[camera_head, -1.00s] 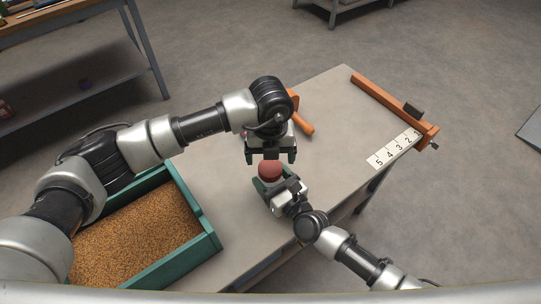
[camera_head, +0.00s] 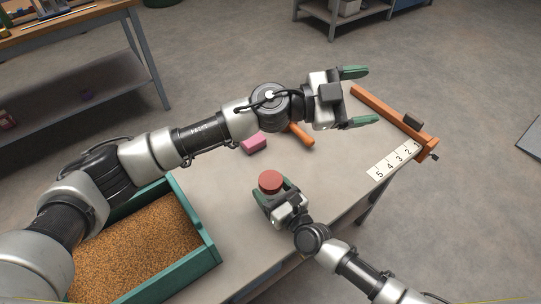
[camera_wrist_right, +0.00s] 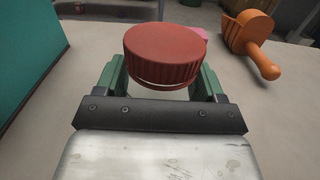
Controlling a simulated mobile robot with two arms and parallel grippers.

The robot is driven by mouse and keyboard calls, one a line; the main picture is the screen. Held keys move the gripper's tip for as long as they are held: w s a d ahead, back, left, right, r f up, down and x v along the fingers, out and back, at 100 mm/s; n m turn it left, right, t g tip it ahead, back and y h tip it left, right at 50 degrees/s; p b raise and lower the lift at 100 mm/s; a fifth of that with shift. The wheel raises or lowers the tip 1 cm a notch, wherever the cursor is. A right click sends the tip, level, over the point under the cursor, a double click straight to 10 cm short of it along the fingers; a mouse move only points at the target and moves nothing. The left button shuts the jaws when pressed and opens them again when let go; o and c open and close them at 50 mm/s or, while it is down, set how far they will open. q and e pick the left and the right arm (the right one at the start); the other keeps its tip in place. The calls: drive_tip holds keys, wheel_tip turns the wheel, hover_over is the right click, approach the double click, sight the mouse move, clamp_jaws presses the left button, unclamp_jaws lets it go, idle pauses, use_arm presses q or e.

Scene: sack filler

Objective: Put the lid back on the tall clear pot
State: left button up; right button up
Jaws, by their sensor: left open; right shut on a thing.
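The red ribbed lid (camera_head: 270,181) sits level on top of the pot, between the fingers of my right gripper (camera_head: 275,196). In the right wrist view the lid (camera_wrist_right: 165,52) shows up close, with a thin pale strip of the clear pot (camera_wrist_right: 165,88) just under its rim. The rest of the pot is hidden by the lid and my gripper. My right gripper (camera_wrist_right: 163,88) is shut around the pot below the lid. My left gripper (camera_head: 371,97) is open and empty, well to the right of and beyond the lid, its fingers pointing right.
A green-walled bin (camera_head: 207,247) of orange-brown grain stands at the left. A pink block (camera_head: 254,143) and an orange scoop (camera_wrist_right: 257,42) lie beyond the pot.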

use_arm(q)
drive_tip(key=w+a+n+t+y, duration=0.45)
drive_tip(key=w+n+t, duration=0.5)
drive_tip(key=n, duration=0.55)
drive_tip(key=n+g+y, duration=1.1)
drive_tip(key=g+y, duration=0.1)
drive_tip(key=y, duration=0.2)
hover_over(270, 180)
wheel_tip(270, 180, down, 16)
drive_tip(key=shift+r, duration=0.2)
drive_tip(key=shift+f, duration=4.05)
